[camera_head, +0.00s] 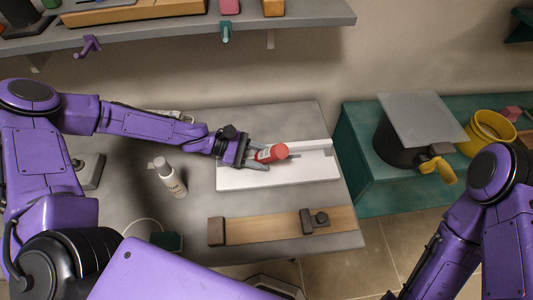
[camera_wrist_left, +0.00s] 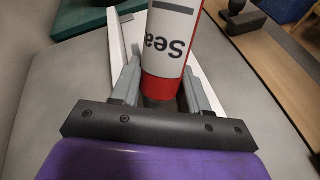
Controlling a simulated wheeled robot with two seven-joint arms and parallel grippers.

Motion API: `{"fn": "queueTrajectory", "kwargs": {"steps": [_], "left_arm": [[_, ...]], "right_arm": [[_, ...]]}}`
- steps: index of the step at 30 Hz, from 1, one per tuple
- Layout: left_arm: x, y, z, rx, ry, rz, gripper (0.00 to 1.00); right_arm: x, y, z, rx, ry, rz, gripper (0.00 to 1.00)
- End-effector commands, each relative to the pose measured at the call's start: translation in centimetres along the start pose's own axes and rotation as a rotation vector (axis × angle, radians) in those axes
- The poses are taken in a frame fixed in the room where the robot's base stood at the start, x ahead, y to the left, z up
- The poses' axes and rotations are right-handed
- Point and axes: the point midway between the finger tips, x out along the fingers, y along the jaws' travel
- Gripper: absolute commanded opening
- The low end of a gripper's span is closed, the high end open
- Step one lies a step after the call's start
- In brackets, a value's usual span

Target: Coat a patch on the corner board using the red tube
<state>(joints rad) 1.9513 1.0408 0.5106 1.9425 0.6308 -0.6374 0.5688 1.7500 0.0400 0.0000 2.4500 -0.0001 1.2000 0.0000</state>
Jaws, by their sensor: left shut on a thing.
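The red tube (camera_head: 270,153) is held in my left gripper (camera_head: 256,157), above the white corner board (camera_head: 235,180). In the left wrist view the tube (camera_wrist_left: 172,45) shows a white label with dark letters and a red band, and it sits between the two grey fingers of the left gripper (camera_wrist_left: 158,85). The corner board has a flat face and a raised back edge; part of it is hidden behind the gripper and tube. I cannot tell whether the tube touches the board. No coating shows on the visible board. The right arm is at the lower right, but its gripper is outside the view.
A white bottle (camera_head: 171,180) stands on the grey table (camera_head: 125,200) left of the board. A wooden bar with a dark clamp (camera_head: 314,220) lies in front. A shelf (camera_head: 310,16) hangs above.

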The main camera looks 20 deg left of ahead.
Motion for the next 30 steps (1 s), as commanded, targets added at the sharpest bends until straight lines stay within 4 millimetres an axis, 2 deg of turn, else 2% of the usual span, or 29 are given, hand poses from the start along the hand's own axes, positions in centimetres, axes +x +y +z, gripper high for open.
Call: {"fn": "queueTrajectory", "kwargs": {"steps": [1, 19, 26, 30], "left_arm": [[-0.5, 0.0, 0.2, -0.002, 0.001, 0.002, 0.00], [-3.2, -1.0, -0.7, -0.002, 0.002, 0.002, 0.00], [-3.3, -1.1, -0.9, 0.000, 0.000, 0.000, 0.00], [-3.5, -0.8, -0.2, 0.001, 0.000, 0.001, 0.00]], "right_arm": [[-0.5, 0.1, -0.2, 0.000, 0.000, 0.000, 0.43], [-2.1, 0.2, -0.9, 0.000, 0.000, 0.000, 0.43], [-2.0, 0.2, -0.8, 0.000, 0.000, 0.000, 0.43], [-2.6, 0.2, -1.1, 0.000, 0.000, 0.000, 0.43]]}}
